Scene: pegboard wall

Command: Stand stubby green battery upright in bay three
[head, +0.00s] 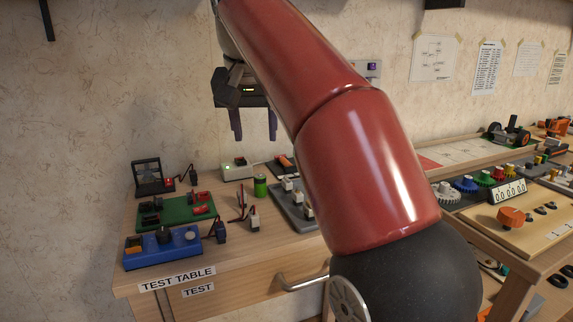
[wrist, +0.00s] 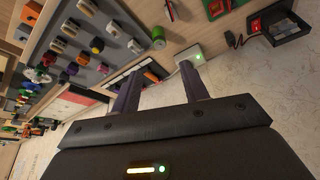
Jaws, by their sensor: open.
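The stubby green battery (head: 261,186) stands upright on the test table, just in front of a white box with a green light. In the wrist view the battery (wrist: 158,40) shows end-on beyond my fingertips. My gripper (head: 254,138) is open and empty, raised above the back of the table, over the white box and apart from the battery. Its two dark fingers (wrist: 161,70) show in the wrist view with nothing between them. A dark holder with orange parts (wrist: 142,76) lies beside the white box; I cannot make out numbered bays on it.
The white box (head: 237,171) sits near the wall. A grey tray (head: 283,209) with several pale parts is right of the battery, partly behind my arm. A green board (head: 175,215), a blue unit (head: 150,252) and loose leads are at left. Another bench stands at right.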

